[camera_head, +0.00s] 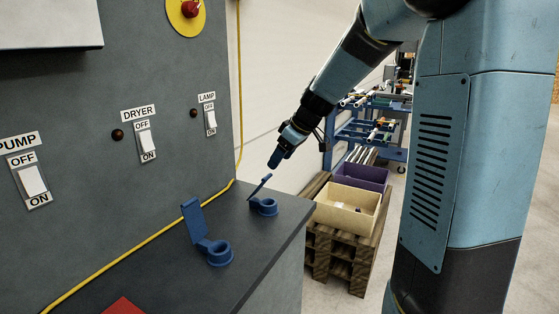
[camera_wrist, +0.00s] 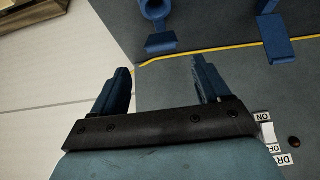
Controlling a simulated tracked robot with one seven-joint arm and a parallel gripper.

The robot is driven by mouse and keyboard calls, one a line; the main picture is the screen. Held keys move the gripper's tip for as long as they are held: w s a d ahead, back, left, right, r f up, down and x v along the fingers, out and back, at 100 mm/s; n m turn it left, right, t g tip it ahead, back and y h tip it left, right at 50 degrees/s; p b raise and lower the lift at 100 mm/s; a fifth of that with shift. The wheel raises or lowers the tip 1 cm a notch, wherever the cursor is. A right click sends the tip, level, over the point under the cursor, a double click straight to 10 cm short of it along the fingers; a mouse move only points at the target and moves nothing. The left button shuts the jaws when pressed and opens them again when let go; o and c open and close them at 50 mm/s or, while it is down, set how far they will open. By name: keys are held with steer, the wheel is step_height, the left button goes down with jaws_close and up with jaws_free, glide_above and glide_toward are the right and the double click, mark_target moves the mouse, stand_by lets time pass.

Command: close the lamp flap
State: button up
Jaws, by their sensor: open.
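The lamp flap (camera_head: 260,187) is a blue plate hinged to a blue ring (camera_head: 264,206) on the dark counter, below the LAMP switch (camera_head: 210,119). It stands raised and tilted, leaving the ring uncovered. In the wrist view the lamp flap (camera_wrist: 160,43) shows near the top with part of its ring (camera_wrist: 154,8). My gripper (camera_head: 274,160) is above the flap in the head view, apart from it, with its tips pointing down. In the wrist view my gripper (camera_wrist: 165,78) has its two fingers spread, with nothing between them.
A second blue ring (camera_head: 220,254) with a raised flap (camera_head: 193,219) stands nearer on the counter (camera_head: 238,247). A yellow cable (camera_head: 120,257) runs along the wall's base. Beyond the counter, a beige bin (camera_head: 345,222) and a purple bin (camera_head: 361,174) stand on a pallet.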

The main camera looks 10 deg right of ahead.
mark_target(268, 176)
steer(key=shift+g+h, duration=0.3)
steer(key=r, duration=0.2)
steer(key=a+r, duration=0.1)
steer(key=r, duration=0.2)
steer(key=w+r, duration=0.1)
steer(key=r, duration=0.1)
steer(key=shift+w+a+r, duration=0.1)
steer(key=shift+a+r, duration=0.15)
steer(key=shift+r, duration=0.05)
steer(key=c, duration=0.7)
steer(key=shift+r, duration=0.25)
steer(key=shift+c, duration=1.1)
steer(key=shift+w+a+f, duration=0.15)
steer(key=shift+f, duration=0.25)
steer(key=shift+c, duration=1.4)
steer(key=x, duration=0.8)
steer(key=shift+f, duration=0.25)
jaws_close()
steer(key=f, duration=0.3)
steer(key=shift+d, duration=0.3)
steer(key=shift+s+d+f, duration=0.15)
steer(key=shift+s+f, duration=0.15)
steer(key=shift+f, duration=0.25)
steer(key=shift+s+f, duration=0.1)
